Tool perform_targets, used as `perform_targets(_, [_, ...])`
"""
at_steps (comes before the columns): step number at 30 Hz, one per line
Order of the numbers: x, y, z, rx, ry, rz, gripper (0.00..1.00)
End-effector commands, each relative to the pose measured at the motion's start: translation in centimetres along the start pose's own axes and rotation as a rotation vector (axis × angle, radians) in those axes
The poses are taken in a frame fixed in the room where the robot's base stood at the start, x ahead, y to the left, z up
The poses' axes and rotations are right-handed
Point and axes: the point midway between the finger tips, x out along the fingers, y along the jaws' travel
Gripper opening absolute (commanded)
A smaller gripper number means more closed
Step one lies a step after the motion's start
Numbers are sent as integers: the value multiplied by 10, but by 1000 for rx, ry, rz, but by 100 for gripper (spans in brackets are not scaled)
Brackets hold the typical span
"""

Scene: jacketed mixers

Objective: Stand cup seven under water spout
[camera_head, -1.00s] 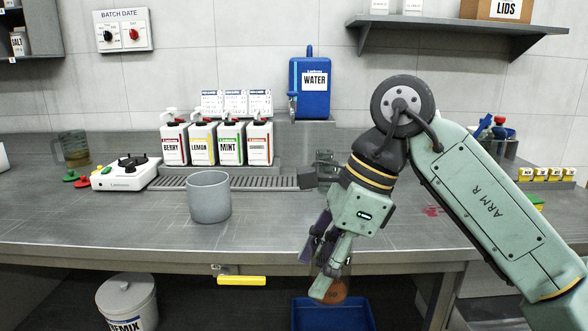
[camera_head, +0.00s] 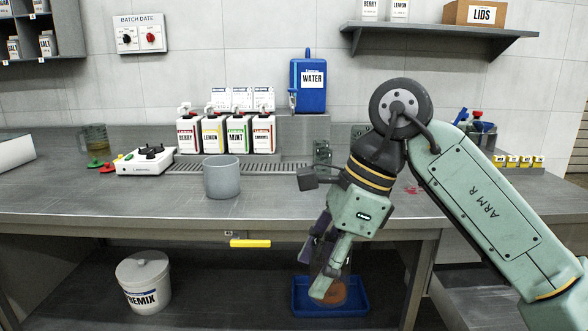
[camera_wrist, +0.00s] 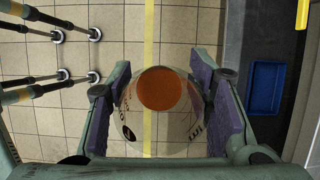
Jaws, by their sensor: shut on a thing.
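My gripper (camera_head: 322,272) hangs in front of the counter's front edge, below the counter top. It is shut on a clear cup (camera_head: 335,294) with orange-brown contents. In the wrist view, the cup (camera_wrist: 159,122) sits between the purple finger pads, with dark marks on its wall that I cannot read as a number. The blue water container (camera_head: 312,86) stands on a grey raised block (camera_head: 300,128) at the back of the counter. Its small spout (camera_head: 292,93) is at its left side. My arm partly hides the space right of the block.
Several syrup pumps (camera_head: 227,134) stand behind a drain grate (camera_head: 190,167).

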Motion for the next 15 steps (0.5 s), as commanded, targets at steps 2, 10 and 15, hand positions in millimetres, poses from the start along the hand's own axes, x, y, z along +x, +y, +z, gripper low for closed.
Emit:
perform_targets(2, [10, -12, -4, -23, -3, 16, 21])
perform_targets(10, [61, -59, -23, -139, -4, 67, 21])
perform_targets(15, [123, -98, -44, -262, -4, 121, 21])
